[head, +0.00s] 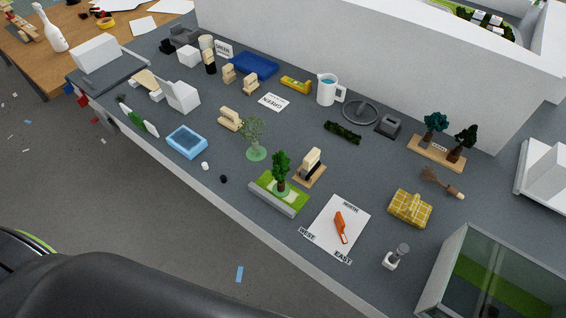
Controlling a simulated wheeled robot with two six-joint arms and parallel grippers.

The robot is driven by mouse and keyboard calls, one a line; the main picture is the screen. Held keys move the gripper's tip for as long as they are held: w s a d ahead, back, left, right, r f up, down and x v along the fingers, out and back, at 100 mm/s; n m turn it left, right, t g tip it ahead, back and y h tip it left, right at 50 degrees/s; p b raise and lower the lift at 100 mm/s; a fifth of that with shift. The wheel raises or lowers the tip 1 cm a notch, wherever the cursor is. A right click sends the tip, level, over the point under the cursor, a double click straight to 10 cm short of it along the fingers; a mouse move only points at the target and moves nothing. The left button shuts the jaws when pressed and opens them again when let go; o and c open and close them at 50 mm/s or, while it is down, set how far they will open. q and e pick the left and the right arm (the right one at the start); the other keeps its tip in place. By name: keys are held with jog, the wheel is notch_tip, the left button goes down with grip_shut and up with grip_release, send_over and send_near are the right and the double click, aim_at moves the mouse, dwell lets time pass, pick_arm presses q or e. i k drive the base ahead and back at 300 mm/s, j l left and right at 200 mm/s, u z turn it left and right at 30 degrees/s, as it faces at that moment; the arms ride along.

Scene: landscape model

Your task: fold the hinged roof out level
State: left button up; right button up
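I cannot tell for certain which thing has the hinged roof. A small cream model with a dark side (310,163) stands on a wooden base near the middle of the grey table (290,115). A white block model with a slanted raised panel (183,96) stands at the left. Both are small in the view, and no hinge can be made out on either. Neither of my grippers is in view, so what they hold is hidden.
A green planter with a tree (279,192) and a white compass sheet with an orange piece (340,226) lie near the front edge. A glass case (490,280) stands at the lower right. A white wall (400,60) runs behind. Several small models crowd the left.

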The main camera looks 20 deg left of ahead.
aim_at(167, 87)
jog(key=k+u, duration=0.1)
jog(key=u, duration=1.25)
